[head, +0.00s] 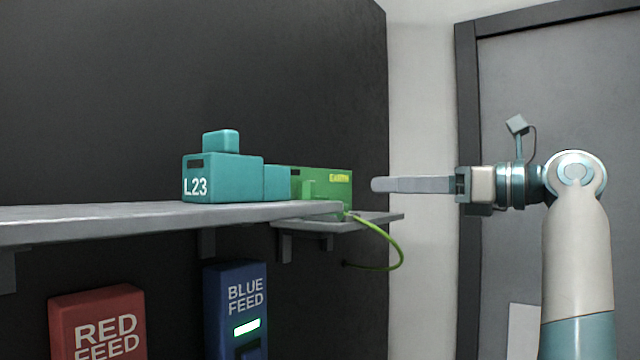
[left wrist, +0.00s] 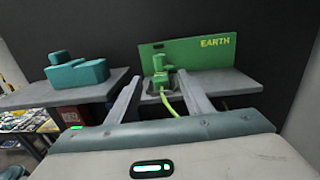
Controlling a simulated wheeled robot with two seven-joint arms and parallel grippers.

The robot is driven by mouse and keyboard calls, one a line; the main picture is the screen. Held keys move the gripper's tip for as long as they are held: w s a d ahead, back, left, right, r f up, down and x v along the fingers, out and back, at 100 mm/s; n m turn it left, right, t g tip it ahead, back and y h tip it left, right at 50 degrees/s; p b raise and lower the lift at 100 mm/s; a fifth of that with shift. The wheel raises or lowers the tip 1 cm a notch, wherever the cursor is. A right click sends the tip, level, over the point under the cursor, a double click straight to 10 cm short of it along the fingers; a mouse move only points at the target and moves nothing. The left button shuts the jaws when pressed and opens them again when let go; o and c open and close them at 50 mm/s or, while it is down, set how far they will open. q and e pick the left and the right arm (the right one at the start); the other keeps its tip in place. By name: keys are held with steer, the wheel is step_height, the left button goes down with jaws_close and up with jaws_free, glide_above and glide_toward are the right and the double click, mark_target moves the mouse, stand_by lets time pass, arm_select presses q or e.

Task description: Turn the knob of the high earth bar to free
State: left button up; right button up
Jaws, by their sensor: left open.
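The high earth bar is a green plate marked EARTH (head: 335,180) on a small grey shelf at the end of the long shelf. It also shows in the left wrist view (left wrist: 210,53). A green block with a small upright part on top, seemingly the knob (left wrist: 158,62), stands before the plate. A yellow-green cable (head: 402,255) leaves it and hangs in a loop. My left gripper (head: 376,185) is open and empty, pointing left at bar height, apart from the plate. In the left wrist view its fingers (left wrist: 159,82) reach toward either side of the block. My right gripper is out of view.
A teal L23 block (head: 222,178) sits on the long grey shelf (head: 100,220), left of the bar. Below are a red feed box (head: 98,315) and a blue feed box (head: 235,310) with a green light. A grey door (head: 560,80) stands behind my arm.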

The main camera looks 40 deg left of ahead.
mark_target(314, 186)
arm_select(q)
steer(key=a+p, duration=0.2)
steer(key=a, duration=0.2)
steer(key=s+a+p, duration=0.1)
steer(key=a+p, duration=0.1)
steer(key=a, duration=0.3)
steer(key=s+a+p, duration=0.1)
steer(key=a+p, duration=0.1)
steer(key=a, duration=0.2)
steer(key=shift+s+a+r, duration=0.1)
steer(key=shift+a+r, duration=0.05)
steer(key=shift+a, duration=0.25)
steer(key=shift+s+a, duration=0.1)
steer(key=shift+a, duration=0.65)
steer(key=c, duration=1.1)
